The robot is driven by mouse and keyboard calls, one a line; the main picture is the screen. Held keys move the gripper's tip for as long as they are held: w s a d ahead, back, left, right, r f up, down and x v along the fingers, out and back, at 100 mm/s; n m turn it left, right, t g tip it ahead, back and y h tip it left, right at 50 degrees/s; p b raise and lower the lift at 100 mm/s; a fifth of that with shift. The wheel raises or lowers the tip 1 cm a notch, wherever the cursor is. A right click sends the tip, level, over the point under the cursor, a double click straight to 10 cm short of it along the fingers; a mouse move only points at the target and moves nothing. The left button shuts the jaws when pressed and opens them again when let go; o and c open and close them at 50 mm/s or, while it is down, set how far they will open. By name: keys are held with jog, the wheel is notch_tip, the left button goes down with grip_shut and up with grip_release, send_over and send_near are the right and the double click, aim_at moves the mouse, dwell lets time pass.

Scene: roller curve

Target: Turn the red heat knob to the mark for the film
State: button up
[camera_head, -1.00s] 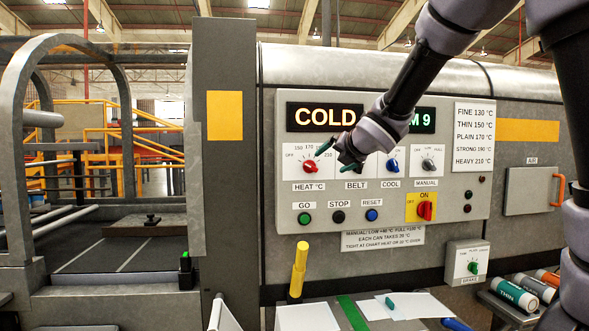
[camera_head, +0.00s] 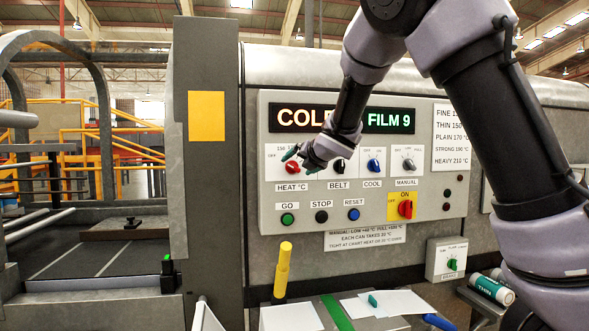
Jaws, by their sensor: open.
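The red heat knob (camera_head: 292,167) sits at the left of the upper dial row on the control panel (camera_head: 430,215), above the label HEAT °C. My gripper (camera_head: 298,160) is open, its dark green fingertips close in front of the knob's upper right; I cannot tell whether they touch it. My gripper hides much of the heat scale and part of the belt dial. The display (camera_head: 342,119) reads "COL", partly covered by my arm, and "FILM 9". The film chart (camera_head: 451,138) lists FINE 130, THIN 150, PLAIN 170 and more, its right side cut off by my arm.
Belt (camera_head: 340,166), cool (camera_head: 374,166) and manual (camera_head: 408,164) knobs stand right of the heat knob. Go (camera_head: 287,219), stop (camera_head: 321,217) and reset (camera_head: 354,214) buttons lie below. A red switch (camera_head: 405,208) is on a yellow plate. A yellow-handled post (camera_head: 283,268) stands in front.

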aim_at(294, 168)
jog(key=shift+x, duration=1.85)
jog(key=c, duration=1.4)
